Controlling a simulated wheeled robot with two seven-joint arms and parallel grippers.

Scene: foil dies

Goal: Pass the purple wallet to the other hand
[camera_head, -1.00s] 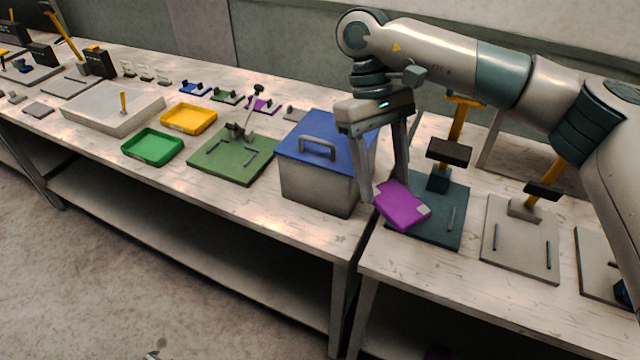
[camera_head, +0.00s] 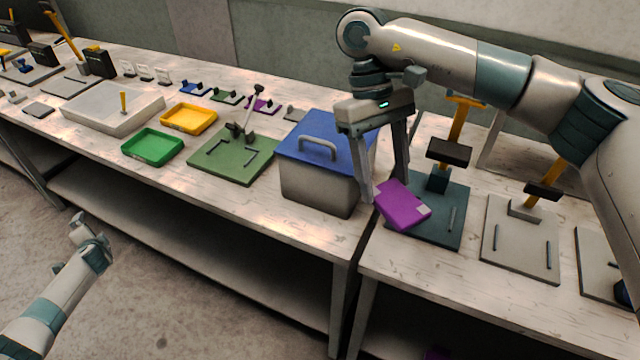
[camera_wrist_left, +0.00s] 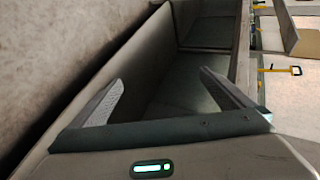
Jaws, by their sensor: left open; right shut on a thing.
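The purple wallet (camera_head: 402,207) is held tilted between the fingertips of my right gripper (camera_head: 383,188), beside the blue-lidded box and in front of a dark teal press base. My right gripper is shut on it. My left gripper (camera_head: 80,222) is at the lower left, over the floor in front of the bench, well apart from the wallet. In the left wrist view my left gripper (camera_wrist_left: 160,77) has its fingers spread with nothing between them. The wallet does not show in that view.
A grey box with a blue lid (camera_head: 325,137) stands left of the wallet. A dark teal base (camera_head: 450,205) with a yellow-handled press stands behind it. Green (camera_head: 152,147) and yellow (camera_head: 189,118) trays lie farther left. The floor space before the bench is free.

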